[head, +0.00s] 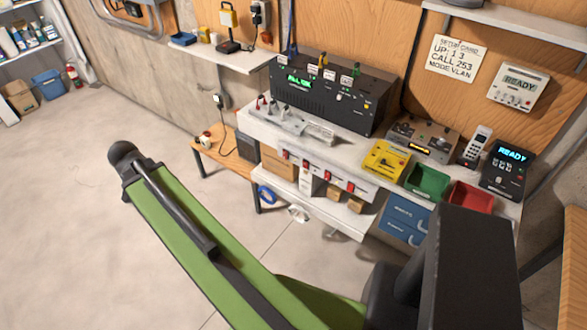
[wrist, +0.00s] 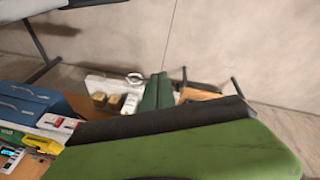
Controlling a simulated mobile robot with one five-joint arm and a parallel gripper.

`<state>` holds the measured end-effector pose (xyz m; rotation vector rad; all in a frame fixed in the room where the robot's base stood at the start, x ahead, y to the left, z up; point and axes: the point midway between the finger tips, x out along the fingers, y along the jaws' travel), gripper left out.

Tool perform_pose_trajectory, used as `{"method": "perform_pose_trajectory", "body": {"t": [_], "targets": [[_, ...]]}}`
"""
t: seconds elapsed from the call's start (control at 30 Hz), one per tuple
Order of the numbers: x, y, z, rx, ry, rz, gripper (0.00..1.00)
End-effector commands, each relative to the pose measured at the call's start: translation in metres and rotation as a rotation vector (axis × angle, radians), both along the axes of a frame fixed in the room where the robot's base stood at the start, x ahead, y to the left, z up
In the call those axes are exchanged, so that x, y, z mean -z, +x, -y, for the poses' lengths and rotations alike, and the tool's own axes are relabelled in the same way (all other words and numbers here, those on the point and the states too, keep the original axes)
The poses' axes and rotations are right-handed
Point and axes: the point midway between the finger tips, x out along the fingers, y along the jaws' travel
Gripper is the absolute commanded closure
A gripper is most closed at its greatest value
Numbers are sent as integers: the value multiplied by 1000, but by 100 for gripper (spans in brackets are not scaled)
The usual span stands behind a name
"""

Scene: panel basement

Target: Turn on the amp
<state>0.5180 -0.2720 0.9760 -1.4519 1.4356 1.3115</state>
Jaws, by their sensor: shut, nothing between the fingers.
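No label that I can read marks the amp. A large black unit (head: 330,97) with a lit green display, knobs and tagged cables stands at the back of the white bench in the head view. A grey box with dials (head: 423,140) and an amber display sits to its right. A dark box (head: 247,146) stands by the low wooden table at left. In the wrist view my gripper (wrist: 158,78) shows as two dark green fingers shut together, empty. It appears clear of the bench devices. I cannot make out the gripper in the head view.
A yellow device (head: 386,160), green bin (head: 427,181), red bin (head: 470,197), cordless phone (head: 475,146) and black READY unit (head: 505,168) crowd the bench's right part. Red switches (head: 329,177) line its front. Blue drawers (head: 404,217) sit below. Floor at left is clear.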

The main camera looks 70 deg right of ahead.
Motion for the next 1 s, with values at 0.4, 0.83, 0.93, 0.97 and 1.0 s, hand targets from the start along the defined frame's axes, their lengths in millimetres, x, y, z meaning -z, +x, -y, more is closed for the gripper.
{"method": "perform_pose_trajectory", "body": {"t": [0.4,0.83,0.93,0.97,1.0], "targets": [[-18,-210,238,1582,-647,283,100],[-21,-228,248,1686,-707,319,100],[-12,-231,251,1686,-706,318,100],[-8,-233,252,1686,-706,318,100],[-2,-237,254,1686,-706,318,100]]}}
